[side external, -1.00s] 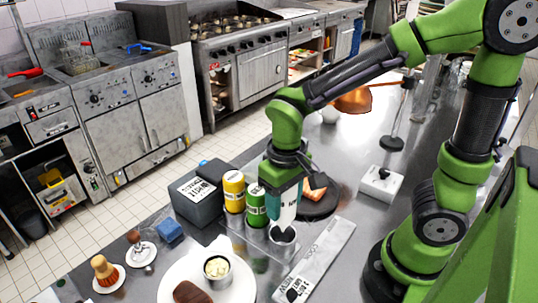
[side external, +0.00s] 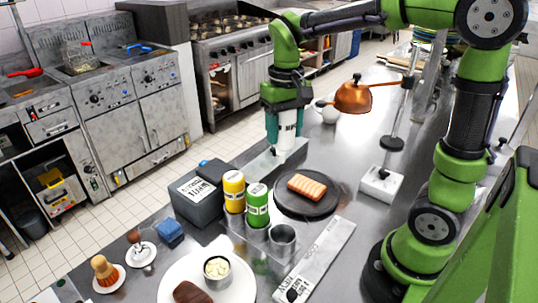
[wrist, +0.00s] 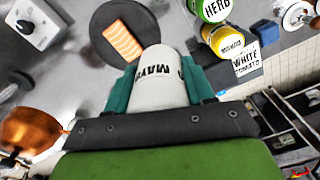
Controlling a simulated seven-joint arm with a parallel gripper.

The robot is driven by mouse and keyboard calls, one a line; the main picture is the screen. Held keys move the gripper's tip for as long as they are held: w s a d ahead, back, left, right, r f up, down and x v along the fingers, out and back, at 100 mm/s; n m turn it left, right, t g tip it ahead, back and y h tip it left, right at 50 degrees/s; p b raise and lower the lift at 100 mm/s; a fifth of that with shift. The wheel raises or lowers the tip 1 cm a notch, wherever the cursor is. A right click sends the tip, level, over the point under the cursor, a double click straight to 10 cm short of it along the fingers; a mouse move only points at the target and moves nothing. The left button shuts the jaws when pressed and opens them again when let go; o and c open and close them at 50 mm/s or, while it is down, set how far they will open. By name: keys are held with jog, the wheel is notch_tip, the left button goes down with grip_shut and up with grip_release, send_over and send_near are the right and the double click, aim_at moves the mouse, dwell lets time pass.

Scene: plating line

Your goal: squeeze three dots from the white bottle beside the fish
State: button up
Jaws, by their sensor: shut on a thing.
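My gripper (side external: 286,122) is shut on the white bottle (side external: 287,140), with its teal fingers on either side. The bottle points downward in the side view and hangs above the counter, behind the fish's plate. In the wrist view my gripper (wrist: 160,78) holds the bottle (wrist: 158,88), which has dark lettering. The fish (side external: 307,186) is an orange, striped fillet on a round dark plate (side external: 300,208). The fish (wrist: 124,41) also shows in the wrist view, left of the bottle, on the dark plate (wrist: 104,62). The bottle hides part of that plate there.
Yellow (side external: 233,190) and green (side external: 257,205) bottles stand in a rack left of the dark plate, beside an empty metal cup (side external: 282,240). A dark box (side external: 196,196) stands left of them. A copper lamp (side external: 353,98) hangs at the back right; a white switch box (side external: 381,183) is right.

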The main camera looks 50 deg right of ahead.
jog(key=w+d+m, duration=0.3)
jog(key=d, duration=1.2)
notch_tip(320, 180, down, 12)
jog(key=shift+s+d, duration=0.15)
jog(key=shift+o, duration=0.3)
jog(key=c, duration=0.8)
jog(key=shift+o, duration=0.2)
jog(key=o, duration=0.8)
jog(key=shift+c, duration=0.5)
